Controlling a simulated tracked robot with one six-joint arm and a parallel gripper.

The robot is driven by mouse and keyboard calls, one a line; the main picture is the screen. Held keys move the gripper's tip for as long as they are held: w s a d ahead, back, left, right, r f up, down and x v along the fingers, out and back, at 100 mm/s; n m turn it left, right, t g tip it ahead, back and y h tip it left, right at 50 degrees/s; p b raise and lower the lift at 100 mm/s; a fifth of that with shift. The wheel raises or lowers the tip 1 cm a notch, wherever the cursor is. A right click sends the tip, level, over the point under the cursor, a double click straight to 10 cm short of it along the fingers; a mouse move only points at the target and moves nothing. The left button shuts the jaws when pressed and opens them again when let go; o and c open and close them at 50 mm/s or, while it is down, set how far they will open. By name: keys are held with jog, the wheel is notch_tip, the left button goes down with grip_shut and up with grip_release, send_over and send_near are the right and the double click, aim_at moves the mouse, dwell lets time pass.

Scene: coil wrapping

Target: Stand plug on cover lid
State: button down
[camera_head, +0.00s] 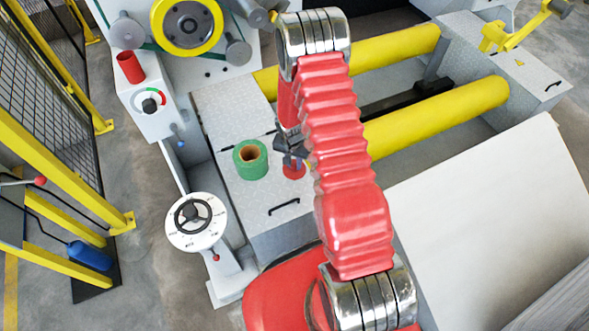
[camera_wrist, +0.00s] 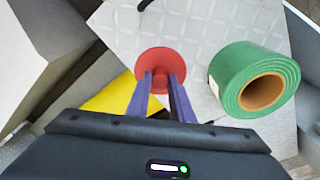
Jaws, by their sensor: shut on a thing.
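The red plug (camera_head: 293,171), a round disc with a small knob, also shows in the wrist view (camera_wrist: 164,58). My gripper (camera_wrist: 160,88) is shut on its knob from both sides, with the disc beyond the fingertips. The cover lid (camera_head: 240,198) is a grey tread-patterned plate; it also fills the upper middle of the wrist view (camera_wrist: 215,30). The plug is over the lid, close to its surface; I cannot tell whether they touch. In the head view my red arm partly hides the gripper and the lid's right side.
A green roll (camera_head: 250,159) stands on the lid just left of the plug; it also shows in the wrist view (camera_wrist: 255,80). A black handle (camera_head: 284,207) is on the lid's front part. Yellow rollers (camera_head: 440,110) lie to the right, a dial post (camera_head: 196,221) at left.

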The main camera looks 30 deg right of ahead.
aim_at(294, 166)
jog(key=shift+f, duration=0.1)
jog(key=shift+f, duration=2.05)
jog(key=c, duration=1.6)
grip_release()
jog(key=shift+o, duration=0.2)
notch_tip(294, 166, up, 12)
jog(key=s+a, duration=0.1)
